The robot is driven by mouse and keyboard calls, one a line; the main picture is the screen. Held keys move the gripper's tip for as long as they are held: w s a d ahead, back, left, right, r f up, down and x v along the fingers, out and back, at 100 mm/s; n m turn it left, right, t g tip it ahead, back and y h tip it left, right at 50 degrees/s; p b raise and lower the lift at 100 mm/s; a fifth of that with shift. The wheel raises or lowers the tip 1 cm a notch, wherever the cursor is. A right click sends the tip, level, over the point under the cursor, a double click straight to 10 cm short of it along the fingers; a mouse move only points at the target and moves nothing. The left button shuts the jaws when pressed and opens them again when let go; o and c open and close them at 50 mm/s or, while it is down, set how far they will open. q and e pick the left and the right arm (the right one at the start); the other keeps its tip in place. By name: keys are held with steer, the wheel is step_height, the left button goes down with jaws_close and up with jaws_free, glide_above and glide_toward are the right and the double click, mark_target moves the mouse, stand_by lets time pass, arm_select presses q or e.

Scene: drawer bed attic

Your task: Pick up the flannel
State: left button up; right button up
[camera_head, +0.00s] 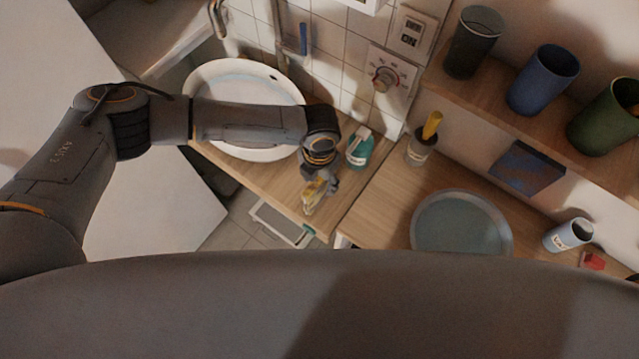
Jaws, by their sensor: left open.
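My left gripper (320,186) points down over the wooden counter beside the washbasin, its jaws open. A small yellow and pale item (309,199) is at its fingertips, partly covered by them. I cannot tell whether it is the flannel or whether the fingers touch it. A dark blue flat square item (527,167), possibly a folded cloth, is under the shelf at the right, well away from the gripper. My right gripper is not in view.
A teal bottle (360,148) stands close to the right of my left gripper. The white washbasin (225,75) is behind my left arm. Cups (543,79) line the shelf.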

arm_select(q)
steer(key=shift+f, duration=0.4)
jaws_close()
steer(key=shift+r, duration=0.1)
steer(key=shift+r+b, duration=0.5)
steer(key=shift+b, duration=0.05)
steer(key=s+r+b, duration=0.2)
steer(key=s+r, duration=0.2)
steer(key=r, duration=0.2)
steer(key=shift+a+r, duration=0.35)
steer(key=shift+a, duration=0.05)
steer(key=c, duration=0.9)
jaws_free()
steer(key=s+a+r+b, duration=0.2)
steer(key=s+r, duration=0.2)
steer(key=s, duration=0.5)
steer(key=shift+r, duration=0.4)
steer(key=shift+s+r, duration=0.2)
steer(key=shift+s, duration=0.15)
